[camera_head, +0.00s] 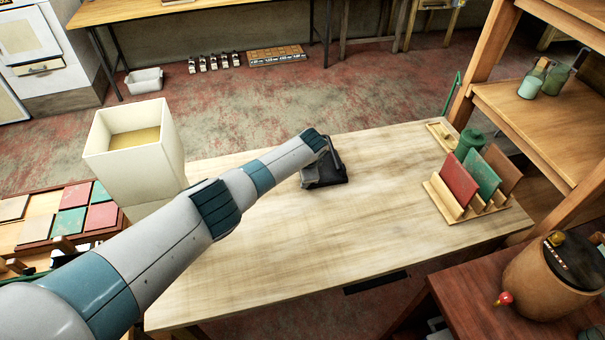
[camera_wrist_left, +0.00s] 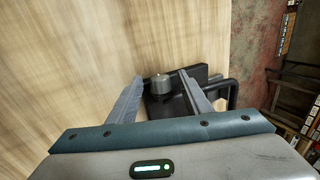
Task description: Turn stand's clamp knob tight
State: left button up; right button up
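The stand (camera_head: 338,177) is a dark, squat block on the pale worktable, partly hidden behind my left arm in the head view. In the left wrist view the stand (camera_wrist_left: 231,96) shows as a black base with a bent black bar at its right. A round grey metal knob (camera_wrist_left: 159,86) sits on it. My left gripper (camera_wrist_left: 160,77) is open, with one finger on each side of the knob in the picture. Slim gaps seem to show between fingers and knob; whether either touches is unclear. My right gripper is in neither view.
The worktable (camera_head: 400,230) is mostly bare. A tall cream bin (camera_head: 130,165) stands left, beside my arm. A shelf unit (camera_head: 535,120) rises at the right.

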pick_arm(q)
jog(key=shift+r, duration=0.15)
jog(key=shift+v, duration=0.75)
jog(key=b+v, duration=0.1)
jog(key=v, duration=1.4)
jog(key=shift+s+r+b, duration=0.2)
jog(key=shift+r+b, duration=0.1)
jog(key=shift+b, duration=0.1)
